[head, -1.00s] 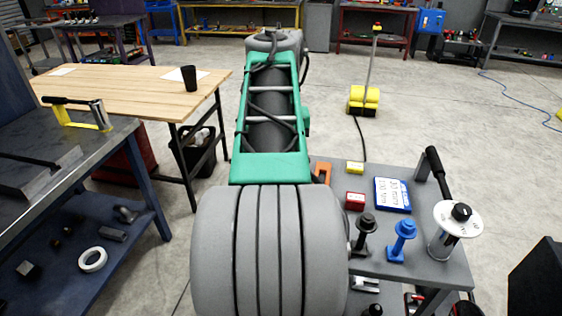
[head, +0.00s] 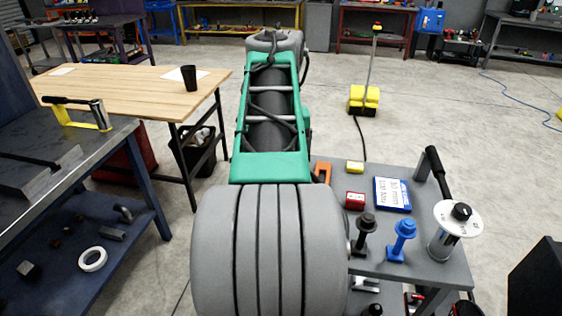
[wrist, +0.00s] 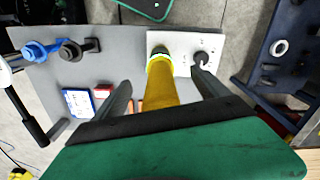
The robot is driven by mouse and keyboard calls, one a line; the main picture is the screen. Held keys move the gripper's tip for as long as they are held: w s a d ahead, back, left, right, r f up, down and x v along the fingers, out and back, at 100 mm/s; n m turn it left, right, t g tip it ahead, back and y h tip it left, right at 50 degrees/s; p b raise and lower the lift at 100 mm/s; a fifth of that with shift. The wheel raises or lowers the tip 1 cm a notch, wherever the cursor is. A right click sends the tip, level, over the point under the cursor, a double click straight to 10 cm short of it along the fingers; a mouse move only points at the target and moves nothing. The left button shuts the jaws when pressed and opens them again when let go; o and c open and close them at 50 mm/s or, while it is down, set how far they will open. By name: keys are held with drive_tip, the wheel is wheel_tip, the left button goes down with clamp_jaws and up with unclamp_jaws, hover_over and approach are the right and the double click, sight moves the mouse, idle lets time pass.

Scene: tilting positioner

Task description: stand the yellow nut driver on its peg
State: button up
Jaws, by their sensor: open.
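The yellow nut driver (wrist: 162,82) shows in the wrist view between the two fingers of my gripper (wrist: 160,76). My gripper is open, with a visible gap on each side of the driver. The driver's far end, with a yellow-green ring, is over a white plate (wrist: 182,42); whether it is seated on a peg I cannot tell. Its near end is hidden behind my gripper's body. A dark round post (wrist: 200,57) stands on the same plate, beside the right fingertip. In the head view my arm hides the driver and gripper.
On the grey bench (head: 405,262) stand a black bolt-like piece (head: 365,232), a blue one (head: 402,240) and a dial with a black lever (head: 455,222). A blue-white sign (head: 393,194), a red box (head: 355,200) and a yellow box (head: 355,167) lie behind them.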

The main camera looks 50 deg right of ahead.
drive_tip(key=shift+r+p, duration=3.4)
drive_tip(key=shift+r, duration=0.1)
